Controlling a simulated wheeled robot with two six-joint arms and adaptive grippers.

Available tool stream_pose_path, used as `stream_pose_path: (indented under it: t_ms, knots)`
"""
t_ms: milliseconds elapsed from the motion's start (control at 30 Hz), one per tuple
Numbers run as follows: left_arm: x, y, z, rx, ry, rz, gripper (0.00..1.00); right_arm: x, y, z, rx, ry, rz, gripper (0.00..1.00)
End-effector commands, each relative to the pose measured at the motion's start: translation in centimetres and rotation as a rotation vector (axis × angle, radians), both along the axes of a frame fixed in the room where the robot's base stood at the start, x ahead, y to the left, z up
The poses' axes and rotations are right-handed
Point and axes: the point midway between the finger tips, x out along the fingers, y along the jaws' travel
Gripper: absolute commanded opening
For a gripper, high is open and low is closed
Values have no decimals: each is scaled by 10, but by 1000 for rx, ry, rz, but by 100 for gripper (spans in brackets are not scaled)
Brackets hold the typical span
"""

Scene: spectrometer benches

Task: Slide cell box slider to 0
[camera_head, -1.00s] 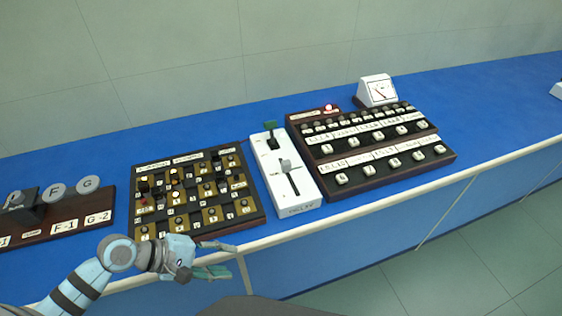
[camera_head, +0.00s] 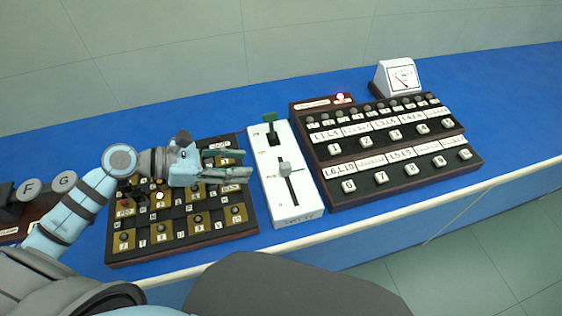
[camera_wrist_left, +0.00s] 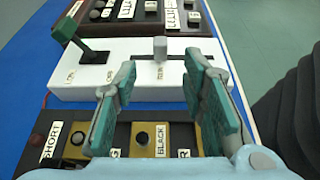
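The white cell box (camera_head: 293,208) stands on the blue bench in the middle of the head view. Its grey-white slider knob (camera_head: 285,168) sits partway along a dark slot, and a green-tipped lever (camera_head: 270,121) stands at its far end. In the left wrist view the knob (camera_wrist_left: 159,47) and the green lever (camera_wrist_left: 66,30) show beyond the fingers. My left gripper (camera_head: 241,166) is over the dark button panel, left of the cell box and apart from the knob. Its teal fingers (camera_wrist_left: 163,110) are spread with nothing between them. My right gripper is out of view.
The panel with brass plates (camera_head: 193,229) lies under my left gripper. Right of the cell box is a dark keyed panel (camera_head: 398,190) with a lit lamp (camera_head: 340,98). A white meter (camera_head: 399,77) stands behind it. The bench is bare at far right.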

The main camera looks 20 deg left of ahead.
Motion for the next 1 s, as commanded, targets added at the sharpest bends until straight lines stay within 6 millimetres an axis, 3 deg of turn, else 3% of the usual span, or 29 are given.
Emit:
stream_pose_path:
  t_ms: [133,300,467,767,1000]
  knots:
    - [22,-36,-17,-11,-4,1,38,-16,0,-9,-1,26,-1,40]
    - [42,-68,-34,-5,2,2,38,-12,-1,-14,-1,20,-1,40]
    - [51,-82,-41,0,2,2,38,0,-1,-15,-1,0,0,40]
    - [53,-85,-42,3,1,1,38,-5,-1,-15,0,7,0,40]
    - [53,-85,-42,3,1,1,0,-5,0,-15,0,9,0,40]
